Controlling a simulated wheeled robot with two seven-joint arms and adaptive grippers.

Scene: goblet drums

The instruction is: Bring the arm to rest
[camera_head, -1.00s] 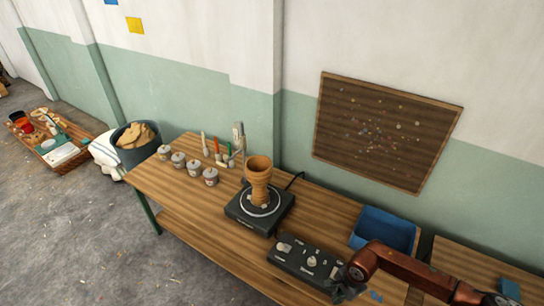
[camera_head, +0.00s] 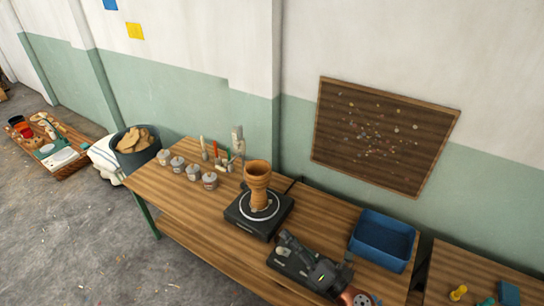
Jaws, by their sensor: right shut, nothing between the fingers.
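My right gripper (camera_head: 287,240) is dark and shut, with nothing held. It comes in from the bottom edge and points up and to the left, above the black panel (camera_head: 282,266) and covering much of it. A terracotta goblet drum (camera_head: 258,180) stands upright on the black turntable (camera_head: 243,222) on the wooden table (camera_head: 210,235). The gripper's tip is to the right of the turntable and apart from the drum. My left gripper is out of view.
A blue bin (camera_head: 362,244) is right of the gripper. Several small lidded jars (camera_head: 193,172) and upright tools (camera_head: 237,142) stand at the table's back left. A second table (camera_head: 445,262) holds a yellow item (camera_head: 458,293) at the right. The table's front left is clear.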

